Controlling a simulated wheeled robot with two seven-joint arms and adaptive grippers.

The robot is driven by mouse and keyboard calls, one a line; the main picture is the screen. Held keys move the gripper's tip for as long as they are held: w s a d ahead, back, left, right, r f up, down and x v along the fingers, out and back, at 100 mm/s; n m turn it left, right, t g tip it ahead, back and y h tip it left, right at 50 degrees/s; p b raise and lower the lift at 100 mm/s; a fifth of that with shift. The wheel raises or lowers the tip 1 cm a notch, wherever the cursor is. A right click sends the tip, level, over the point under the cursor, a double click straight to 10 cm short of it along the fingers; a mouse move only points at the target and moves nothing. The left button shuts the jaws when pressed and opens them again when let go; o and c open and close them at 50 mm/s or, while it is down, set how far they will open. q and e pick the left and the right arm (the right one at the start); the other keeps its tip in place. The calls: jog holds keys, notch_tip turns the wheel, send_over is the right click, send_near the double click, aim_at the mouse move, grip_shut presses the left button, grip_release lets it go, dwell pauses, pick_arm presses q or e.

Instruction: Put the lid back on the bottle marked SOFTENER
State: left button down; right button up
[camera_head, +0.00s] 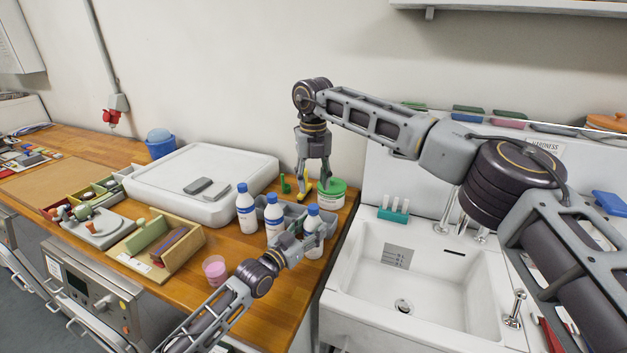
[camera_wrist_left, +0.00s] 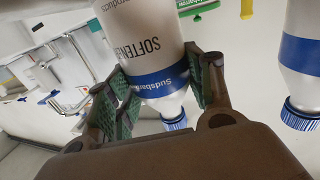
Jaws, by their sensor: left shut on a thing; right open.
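The bottle marked SOFTENER (camera_wrist_left: 142,45) is white with a blue band. It appears upside down in the left wrist view, between the green pads of my left gripper (camera_wrist_left: 160,98). My right gripper (camera_head: 314,192) is open and points down behind the bottles, beside a green-lidded tub (camera_head: 331,194).
Two other bottles (camera_head: 246,210) (camera_head: 273,215) stand left of the held one. A grey divided tray (camera_head: 292,212) lies behind them and a pink cup (camera_head: 214,268) in front. A yellow object (camera_head: 304,190) is by my right fingertips. The sink (camera_head: 430,282) is right.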

aim_at(314, 206)
jog(key=n, duration=0.5)
jog(key=shift+s, duration=0.1)
jog(key=n, duration=0.5)
jog(key=shift+n, duration=0.3)
jog(key=shift+f, duration=0.15)
jog(key=shift+f, duration=3.9)
grip_shut()
